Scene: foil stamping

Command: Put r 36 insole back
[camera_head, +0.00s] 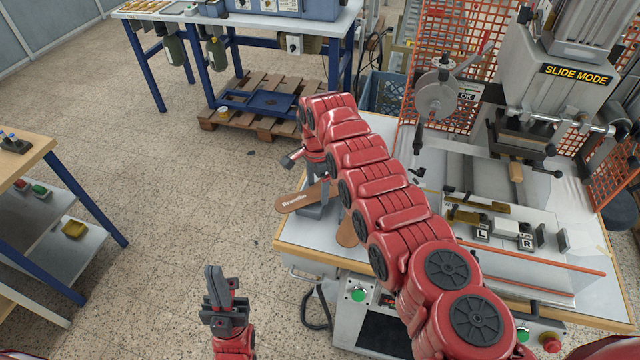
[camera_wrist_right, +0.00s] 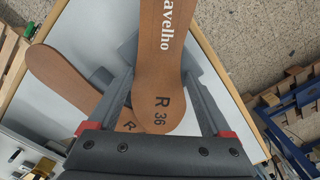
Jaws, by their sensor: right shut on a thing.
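A brown insole with white lettering (camera_head: 304,198) is held by my right gripper (camera_head: 320,190) over the left edge of the machine table. In the right wrist view this insole (camera_wrist_right: 161,60) bears "R 36" at its rounded end, which lies between the two fingers. A second brown insole (camera_wrist_right: 65,82) lies on the table beneath, with an "R" partly covered by the held one. In the head view this second insole (camera_head: 347,233) is mostly hidden by my right arm. My left gripper (camera_head: 224,290) is away from the insoles, over the floor, and seems empty.
The machine table (camera_head: 300,238) carries a press (camera_head: 560,75) and a fixture block marked L and R (camera_head: 505,235). A workbench (camera_head: 235,14) with a pallet (camera_head: 240,120) below stands at the back. A shelved table (camera_head: 35,160) is at the left. Open floor lies between.

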